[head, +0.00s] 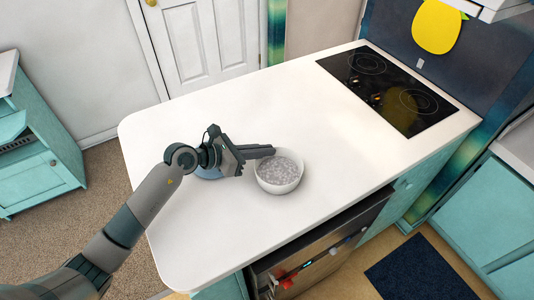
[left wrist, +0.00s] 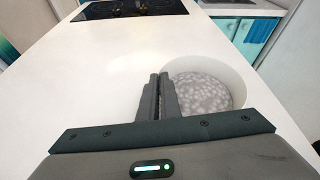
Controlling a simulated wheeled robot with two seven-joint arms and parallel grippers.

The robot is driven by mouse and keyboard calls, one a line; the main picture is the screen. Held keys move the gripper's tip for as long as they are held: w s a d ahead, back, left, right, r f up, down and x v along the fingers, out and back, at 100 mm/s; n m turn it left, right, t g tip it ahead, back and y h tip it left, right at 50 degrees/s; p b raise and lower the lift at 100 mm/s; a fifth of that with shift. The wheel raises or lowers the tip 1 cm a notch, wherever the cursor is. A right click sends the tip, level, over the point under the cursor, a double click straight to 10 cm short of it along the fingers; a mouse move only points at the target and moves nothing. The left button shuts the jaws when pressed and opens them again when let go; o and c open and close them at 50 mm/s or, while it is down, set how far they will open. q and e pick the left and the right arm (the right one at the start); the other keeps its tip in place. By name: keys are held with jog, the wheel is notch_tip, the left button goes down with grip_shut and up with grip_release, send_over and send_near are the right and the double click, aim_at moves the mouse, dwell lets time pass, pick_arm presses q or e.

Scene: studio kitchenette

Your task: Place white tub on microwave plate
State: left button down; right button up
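The white tub (head: 279,186) is a round white bowl with grey speckled contents, upright on the white counter. It also shows in the left wrist view (left wrist: 205,88), just right of my fingers. My left gripper (head: 268,151) reaches in from the left over the tub's far left rim. In the left wrist view my gripper's fingers (left wrist: 160,84) are nearly together, with the tub's rim at their tips; they appear to pinch its wall. I cannot identify a microwave plate for certain. My right gripper is not in view.
A bluish round item (head: 208,173) is partly hidden beneath my left gripper. The white counter (head: 225,240) is otherwise largely clear. A black cooktop (head: 387,88) lies at its far right. A dark-fronted appliance (head: 345,228) is set under the counter's front edge.

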pick_arm(q)
jog(key=r+p, duration=0.4)
jog(key=r, duration=0.1)
jog(key=shift+s+d, duration=0.1)
jog(key=shift+d, duration=0.25)
jog(key=s+d+r+p, duration=0.4)
jog(key=d+r+p, duration=0.1)
jog(key=d, duration=0.5)
jog(key=shift+r+p, duration=0.4)
